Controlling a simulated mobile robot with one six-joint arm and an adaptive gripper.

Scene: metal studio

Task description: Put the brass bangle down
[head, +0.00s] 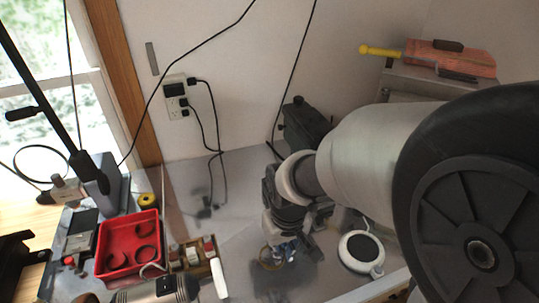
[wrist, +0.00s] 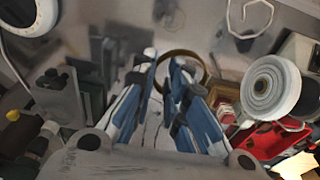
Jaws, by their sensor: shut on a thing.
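The brass bangle (wrist: 183,52) is a thin gold-brown ring at the tips of my gripper (wrist: 164,68) in the wrist view. The blue-and-white fingers are closed on its near side, and the far side of the ring shows beyond them. In the head view my gripper (head: 279,243) points down over the grey worktop (head: 235,180), with the bangle (head: 264,263) at its tips. The fingers partly hide the ring there. I cannot tell whether the bangle touches the worktop.
A red tray (head: 104,261) with dark rings inside stands at the left. A round white device (head: 360,252) lies close to the right of my gripper. Small tools and a block (head: 191,254) stand to the left. The worktop behind my gripper looks mostly clear.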

